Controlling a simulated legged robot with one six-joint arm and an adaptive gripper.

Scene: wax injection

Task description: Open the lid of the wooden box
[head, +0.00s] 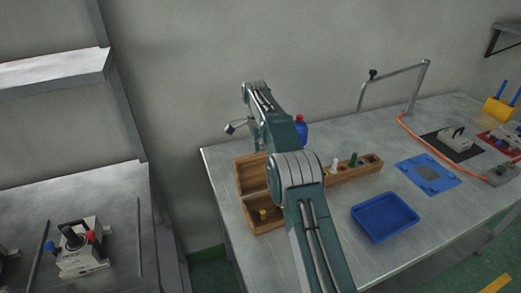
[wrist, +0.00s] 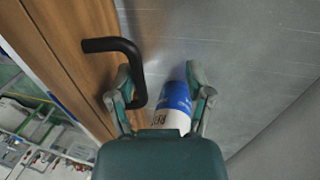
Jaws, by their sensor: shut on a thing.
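The wooden box (head: 265,224) stands at the left end of the table. Its lid (head: 248,175) is raised and tilted back from the base in the head view. The lid's wood also shows at the left of the wrist view (wrist: 75,50), with a bent black handle (wrist: 112,44).
The bottle (head: 301,127) stands behind my arm. A wooden rack (head: 345,179) with small bottles is right of the box. A blue tray (head: 385,217) lies in front. A blue plate (head: 428,174) and a metal frame with an orange cable are farther right.

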